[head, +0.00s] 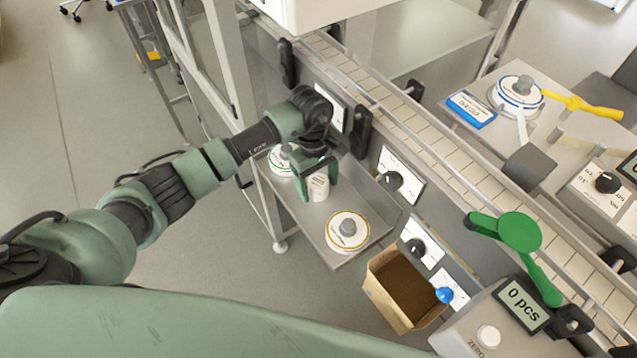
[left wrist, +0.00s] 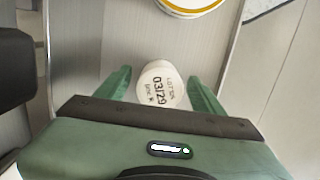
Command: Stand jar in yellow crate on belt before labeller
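A small white jar (head: 318,188) stands on a grey side shelf (head: 344,199) beside the conveyor. In the left wrist view the jar (left wrist: 161,84) shows its pale top with printed text, including "03/29". My left gripper (head: 318,184) is over the jar, with one green finger on each side. In the left wrist view my left gripper (left wrist: 160,88) is open, with a gap between the jar and each finger. The conveyor belt (head: 430,128) runs diagonally past the shelf. No yellow crate shows in these views. My right gripper is out of view.
Round white dishes with grey knobs stand on the shelf, one yellow-rimmed (head: 348,232) and one green-rimmed (head: 281,160). An open cardboard box (head: 385,300) is below right.

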